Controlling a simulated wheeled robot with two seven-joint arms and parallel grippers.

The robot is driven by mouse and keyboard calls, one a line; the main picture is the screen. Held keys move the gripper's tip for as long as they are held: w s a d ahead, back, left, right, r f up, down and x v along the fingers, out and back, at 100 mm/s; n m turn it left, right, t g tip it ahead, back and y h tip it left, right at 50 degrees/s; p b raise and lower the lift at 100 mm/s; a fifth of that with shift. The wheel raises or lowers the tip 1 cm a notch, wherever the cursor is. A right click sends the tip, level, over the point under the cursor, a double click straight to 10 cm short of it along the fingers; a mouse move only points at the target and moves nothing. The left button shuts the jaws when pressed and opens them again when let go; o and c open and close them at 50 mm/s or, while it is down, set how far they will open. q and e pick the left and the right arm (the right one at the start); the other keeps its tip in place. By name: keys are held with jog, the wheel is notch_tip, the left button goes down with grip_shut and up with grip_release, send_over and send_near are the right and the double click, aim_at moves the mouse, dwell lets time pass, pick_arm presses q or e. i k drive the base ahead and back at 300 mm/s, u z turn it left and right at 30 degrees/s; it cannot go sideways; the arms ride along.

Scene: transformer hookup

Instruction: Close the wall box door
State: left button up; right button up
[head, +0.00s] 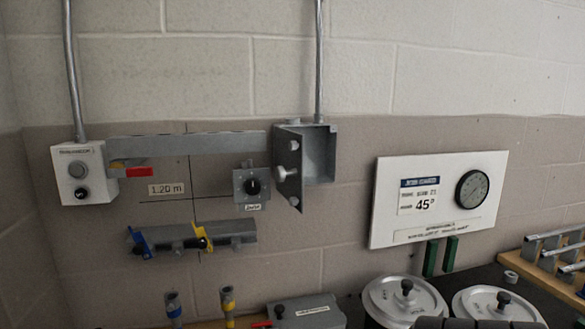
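The grey wall box (320,155) is mounted on the wall right of centre, below a vertical conduit. Its door (291,150) stands open, hinged on the left side and swung out toward me. A light knob (286,174) sticks out from the door, with round fittings above and below it. The box's inside is visible and looks empty. Neither of my grippers can be made out in the head view. A dark shape at the bottom edge is too cut off to identify.
Left of the door are a small grey switch box (252,186), a horizontal grey trunking (190,146) and a white control box (82,172). A white gauge panel (438,198) hangs to the right. Lidded pots (404,298) stand below. The wall directly below the box is clear.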

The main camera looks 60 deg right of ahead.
aim_at(289, 173)
jog(key=z, duration=2.9)
jog(key=i, duration=0.35)
jog(key=u, duration=0.7)
